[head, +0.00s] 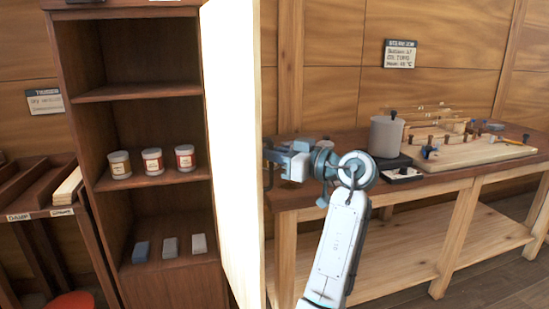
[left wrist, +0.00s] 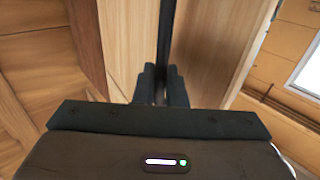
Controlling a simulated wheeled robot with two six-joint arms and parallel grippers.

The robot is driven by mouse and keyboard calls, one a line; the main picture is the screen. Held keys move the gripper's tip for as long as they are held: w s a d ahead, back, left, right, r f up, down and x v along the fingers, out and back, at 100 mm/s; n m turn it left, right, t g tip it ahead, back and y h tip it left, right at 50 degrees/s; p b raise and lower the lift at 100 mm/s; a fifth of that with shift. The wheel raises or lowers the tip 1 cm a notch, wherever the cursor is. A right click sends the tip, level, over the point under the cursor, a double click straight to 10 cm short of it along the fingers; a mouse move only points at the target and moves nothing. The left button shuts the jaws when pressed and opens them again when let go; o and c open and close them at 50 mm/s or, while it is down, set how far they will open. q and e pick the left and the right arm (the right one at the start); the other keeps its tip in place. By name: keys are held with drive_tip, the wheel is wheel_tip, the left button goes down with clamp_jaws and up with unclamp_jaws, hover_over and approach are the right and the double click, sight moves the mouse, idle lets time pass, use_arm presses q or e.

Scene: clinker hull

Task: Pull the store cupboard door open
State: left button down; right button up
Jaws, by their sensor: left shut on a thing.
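The store cupboard door (head: 230,150) stands wide open, its pale inner face showing beside the dark cupboard (head: 150,232). My left gripper (head: 272,155) is at the door's outer side, on the right of its edge. In the left wrist view the gripper (left wrist: 162,85) has its fingers closed around a dark upright handle bar (left wrist: 166,35). In the head view a small part of the dark handle (head: 267,178) shows below the fingers. My right gripper is not in view.
Cupboard shelves hold several things, among them labelled jars (head: 153,161) and blocks (head: 170,247). A workbench (head: 440,183) with a grey pot (head: 386,137) and a wooden board (head: 480,150) stands close behind my arm. A rack (head: 45,213) stands at the left.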

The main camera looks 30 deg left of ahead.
use_arm(q)
drive_tip(key=shift+w, duration=0.2)
drive_tip(key=c, duration=1.8)
unclamp_jaws()
drive_tip(key=shift+o, duration=1)
drive_tip(key=shift+a, duration=0.15)
